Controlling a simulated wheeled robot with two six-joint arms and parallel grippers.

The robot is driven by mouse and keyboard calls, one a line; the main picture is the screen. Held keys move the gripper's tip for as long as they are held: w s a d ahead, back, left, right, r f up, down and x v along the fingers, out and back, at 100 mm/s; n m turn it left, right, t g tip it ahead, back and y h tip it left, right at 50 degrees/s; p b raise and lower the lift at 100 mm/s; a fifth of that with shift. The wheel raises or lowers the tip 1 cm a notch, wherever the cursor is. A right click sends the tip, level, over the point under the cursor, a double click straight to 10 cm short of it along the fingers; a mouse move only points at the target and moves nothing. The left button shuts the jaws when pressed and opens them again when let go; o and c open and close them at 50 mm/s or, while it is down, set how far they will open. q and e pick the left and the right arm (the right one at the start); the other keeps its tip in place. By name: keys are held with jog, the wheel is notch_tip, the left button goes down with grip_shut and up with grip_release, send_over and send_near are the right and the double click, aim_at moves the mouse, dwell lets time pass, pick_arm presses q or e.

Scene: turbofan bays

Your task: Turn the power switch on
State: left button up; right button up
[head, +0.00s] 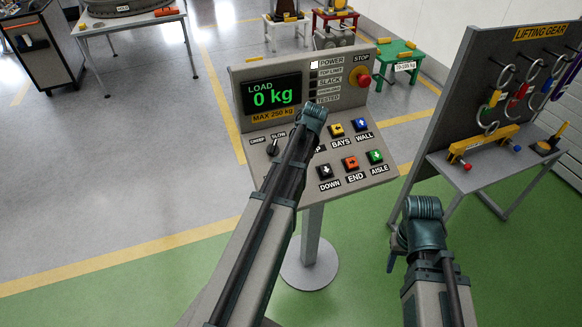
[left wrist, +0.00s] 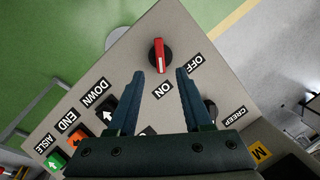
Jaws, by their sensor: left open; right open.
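The power switch (left wrist: 157,55) is a red rotary knob on a dark base in the left wrist view. In the head view my left arm hides the switch and the left jaws. The control panel (head: 350,152) carries the switch. My right gripper (head: 398,247) is open and empty, low at the right, away from the panel.
The panel has a display (head: 272,95) reading 0 kg, a red stop button (head: 359,75), a creep/slow selector (head: 272,149) and several arrow buttons near my left arm. A lifting gear rack (head: 465,105) stands at the right. Open floor lies left.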

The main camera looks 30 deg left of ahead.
pick_arm(q)
jog(key=p+v, duration=0.3)
jog(key=v, duration=0.1)
jog(key=shift+d+r, duration=0.1)
pick_arm(e)
notch_tip(320, 180, up, 4)
jog(key=shift+r, duration=0.1)
pick_arm(q)
jog(key=s+d+f+m+b, duration=0.2)
jog(key=s+d+f+b, duration=0.2)
jog(key=d, duration=0.5)
jog(key=s+d+f+m+h+b, duration=0.1)
jog(key=s+d+f+m+b, duration=0.1)
jog(key=s+d+f+b, duration=0.2)
jog(key=s+d+f+m+b, duration=0.3)
jog(key=s+d, duration=0.6)
jog(key=d, duration=0.4)
notch_tip(320, 180, down, 2)
jog(key=shift+s+d+f+t+b, duration=0.15)
jog(key=shift+s+d+t+b, duration=0.2)
jog(key=shift+b, duration=0.55)
pick_arm(e)
notch_tip(320, 180, down, 13)
